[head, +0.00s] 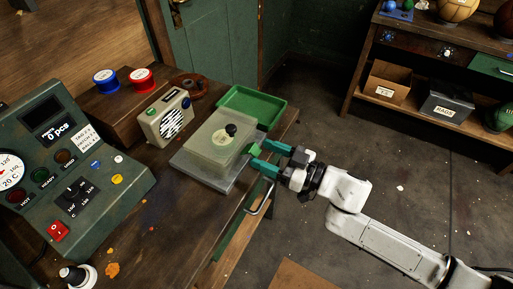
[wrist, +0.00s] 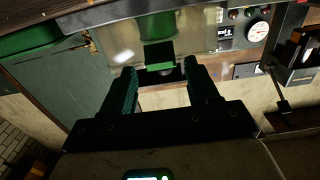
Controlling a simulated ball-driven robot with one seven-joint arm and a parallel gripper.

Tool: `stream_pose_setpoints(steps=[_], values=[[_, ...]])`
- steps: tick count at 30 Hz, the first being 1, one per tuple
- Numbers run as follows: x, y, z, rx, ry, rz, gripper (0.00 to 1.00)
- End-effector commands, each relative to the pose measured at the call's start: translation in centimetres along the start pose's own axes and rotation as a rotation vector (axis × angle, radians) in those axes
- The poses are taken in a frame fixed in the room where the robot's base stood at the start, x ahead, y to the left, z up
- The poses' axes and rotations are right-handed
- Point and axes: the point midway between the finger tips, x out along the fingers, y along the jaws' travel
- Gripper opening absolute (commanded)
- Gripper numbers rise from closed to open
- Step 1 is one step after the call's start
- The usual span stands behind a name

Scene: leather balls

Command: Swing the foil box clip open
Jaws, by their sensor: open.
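The foil box (head: 205,140) is a pale, see-through box with a black knob and a round label on its lid. It stands on a grey plate (head: 191,170) on the workbench. A green clip (head: 254,150) sits on the box's right end; it also shows in the wrist view (wrist: 159,54), ahead of my fingers. My gripper (head: 260,154) is open, with its teal fingers pointing at that end of the box, one to each side of the clip. The wrist view shows the clip between the two fingertips (wrist: 160,72), and I cannot tell whether either touches it.
A green tray (head: 251,93) lies behind the box, and a cream radio (head: 164,117) stands to its left. A control panel (head: 70,165) fills the left of the workbench (head: 165,220). A metal handle (head: 262,199) juts from the bench's front below my gripper. Floor to the right is open.

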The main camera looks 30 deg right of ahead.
Motion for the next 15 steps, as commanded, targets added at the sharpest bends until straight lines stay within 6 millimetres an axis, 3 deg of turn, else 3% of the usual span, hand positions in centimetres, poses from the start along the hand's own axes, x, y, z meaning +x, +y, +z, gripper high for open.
stream_pose_setpoints(steps=[6,15], values=[[2.5,0.0,0.0,0.0,0.0,0.0,0.6],[3.2,0.0,0.1,0.0,-0.001,0.002,0.6]])
